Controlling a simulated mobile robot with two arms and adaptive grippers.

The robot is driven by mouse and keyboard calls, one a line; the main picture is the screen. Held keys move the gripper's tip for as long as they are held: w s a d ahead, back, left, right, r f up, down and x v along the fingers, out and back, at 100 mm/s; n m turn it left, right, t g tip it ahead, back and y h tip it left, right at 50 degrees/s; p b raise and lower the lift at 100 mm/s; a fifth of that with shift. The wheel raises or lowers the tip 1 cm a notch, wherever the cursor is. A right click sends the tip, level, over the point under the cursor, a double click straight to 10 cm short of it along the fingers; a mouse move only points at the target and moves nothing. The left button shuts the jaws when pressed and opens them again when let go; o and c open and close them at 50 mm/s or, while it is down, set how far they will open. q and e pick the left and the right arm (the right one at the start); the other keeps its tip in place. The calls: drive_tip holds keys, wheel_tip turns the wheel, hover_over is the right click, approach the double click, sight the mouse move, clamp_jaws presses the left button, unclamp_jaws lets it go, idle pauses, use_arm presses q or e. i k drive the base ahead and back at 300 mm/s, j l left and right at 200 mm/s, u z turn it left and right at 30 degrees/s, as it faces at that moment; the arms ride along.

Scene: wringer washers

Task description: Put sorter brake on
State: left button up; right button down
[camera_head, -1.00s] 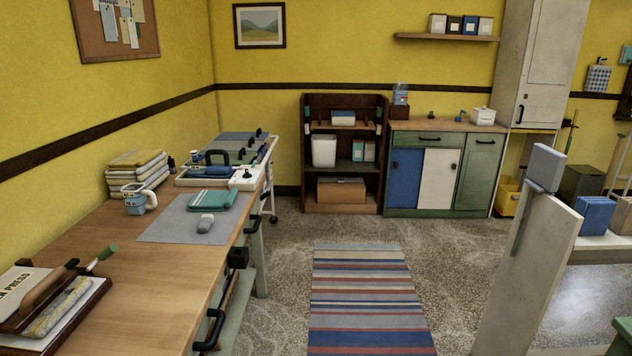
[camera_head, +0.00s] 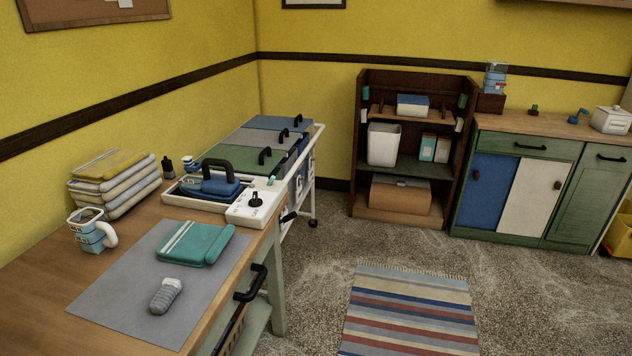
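The sorter looks to be the white-framed wheeled cart (camera_head: 318,140) beyond the far end of the wooden table. It has blue, grey and green lids with black handles, and all the lids look shut. One dark caster (camera_head: 312,222) shows on the floor at its right side. A small dark bar-like part (camera_head: 289,216) sits low on the cart near the table leg. I cannot tell whether it is the brake or how it is set. The cart's other wheels are hidden behind the table. Neither of my grippers is in view.
The wooden table (camera_head: 40,272) fills the left, with a mug (camera_head: 90,232), a folded teal cloth (camera_head: 196,243) and a white control box (camera_head: 256,203). A dark shelf (camera_head: 366,120) and green cabinet (camera_head: 510,230) stand behind. Open floor and a striped rug (camera_head: 410,312) lie right of the table.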

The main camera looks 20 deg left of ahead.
sight(291, 215)
drive_tip(key=i+l+u, duration=0.1)
drive_tip(key=i+u, duration=0.3)
drive_tip(key=i+l+u, duration=0.4)
drive_tip(key=i, duration=0.2)
drive_tip(key=i+l+u, duration=0.75)
drive_tip(key=i+l, duration=0.1)
